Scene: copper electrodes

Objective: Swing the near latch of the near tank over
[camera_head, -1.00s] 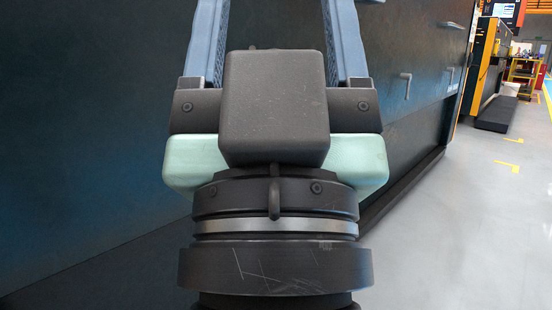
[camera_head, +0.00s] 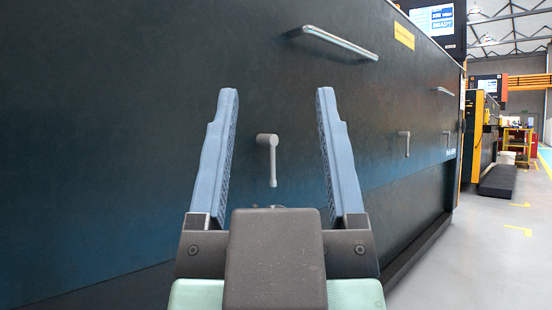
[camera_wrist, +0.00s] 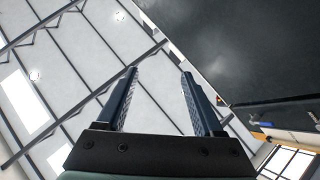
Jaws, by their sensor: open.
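The near tank (camera_head: 120,120) fills the left and middle of the head view as a large dark wall. A grey latch (camera_head: 268,158) is on its front, a round pivot with its lever hanging straight down. My gripper (camera_head: 277,97) is open and empty. In the picture the latch lies between its two blue fingers, with the fingers apart from it on both sides. The gap in depth between fingers and latch is hard to judge. The gripper also shows open in the wrist view (camera_wrist: 158,73), where no latch is visible.
A grey bar handle (camera_head: 340,43) sticks out above the latch. Another hanging latch (camera_head: 404,143) is farther along the wall. A yellow label (camera_head: 404,36) and a screen (camera_head: 434,20) are at the upper right. Clear grey floor (camera_head: 480,250) lies to the right.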

